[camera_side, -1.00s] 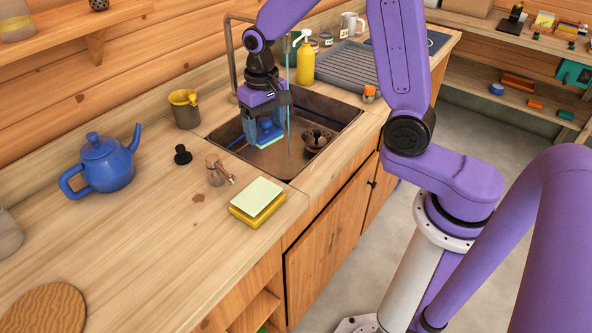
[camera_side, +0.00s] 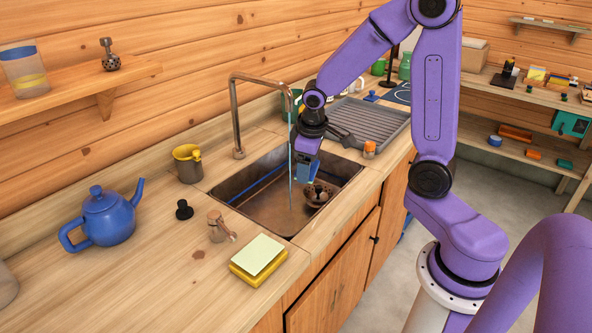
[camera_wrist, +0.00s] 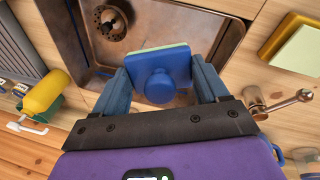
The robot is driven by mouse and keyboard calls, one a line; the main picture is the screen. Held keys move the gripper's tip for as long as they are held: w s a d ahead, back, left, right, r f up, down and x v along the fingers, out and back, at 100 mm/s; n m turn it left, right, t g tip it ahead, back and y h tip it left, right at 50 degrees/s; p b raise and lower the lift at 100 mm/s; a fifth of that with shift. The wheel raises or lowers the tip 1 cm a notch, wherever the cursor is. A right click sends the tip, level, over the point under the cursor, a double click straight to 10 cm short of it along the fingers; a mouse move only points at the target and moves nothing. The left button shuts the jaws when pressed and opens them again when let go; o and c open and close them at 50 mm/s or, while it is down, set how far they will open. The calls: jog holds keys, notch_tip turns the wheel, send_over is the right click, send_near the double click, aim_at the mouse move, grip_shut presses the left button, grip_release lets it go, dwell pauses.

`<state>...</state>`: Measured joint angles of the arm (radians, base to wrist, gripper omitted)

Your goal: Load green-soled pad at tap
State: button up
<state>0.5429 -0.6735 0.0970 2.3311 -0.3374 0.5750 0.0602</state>
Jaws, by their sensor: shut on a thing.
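In the wrist view a blue pad (camera_wrist: 160,68) with a round knob and a thin green sole edge sits between the fingers of my gripper (camera_wrist: 158,82), which is shut on it. In the side view my gripper (camera_side: 306,172) is over the right part of the sink (camera_side: 262,190), near the drain strainer (camera_side: 318,194). The pad is mostly hidden there. The copper tap (camera_side: 236,115) runs a thin water stream (camera_side: 291,170) into the sink. The stream passes just left of my fingers; I cannot tell whether it touches the pad.
A yellow sponge block with a pale top (camera_side: 258,256) lies at the front. A ribbed drainboard (camera_side: 368,122) is behind right.

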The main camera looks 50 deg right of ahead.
jog(key=shift+s+d+r+n+t, duration=0.2)
jog(key=shift+s+d+n+t, duration=0.2)
jog(key=shift+s+d+n, duration=0.15)
jog(key=shift+s+d+r+n+t, duration=0.15)
jog(key=shift+s+d+n+t, duration=0.25)
jog(key=shift+n, duration=0.25)
jog(key=shift+s+d+r+n+t, duration=0.1)
jog(key=shift+s+r+n+t, duration=0.05)
jog(key=shift+s+n+t, duration=0.4)
jog(key=shift+s+d+r+n+t, duration=0.1)
jog(key=shift+s+n+t, duration=0.25)
jog(key=shift+s+n, duration=0.3)
jog(key=shift+w, duration=0.1)
jog(key=w+d+f, duration=0.1)
jog(key=w+d, duration=0.1)
jog(key=w, duration=0.4)
jog(key=w+d+f, duration=0.1)
jog(key=w, duration=0.6)
jog(key=shift+d+f, duration=0.4)
jog(key=shift+s+a, duration=0.4)
jog(key=shift+s, duration=0.85)
jog(key=shift+s+a, duration=0.35)
jog(key=shift+s, duration=0.9)
jog(key=shift+s+a, duration=0.4)
jog(key=shift+s, duration=0.85)
jog(key=s+a+r, duration=0.1)
jog(key=s+r, duration=0.3)
jog(key=shift+s+a, duration=0.2)
jog(key=shift+s, duration=0.2)
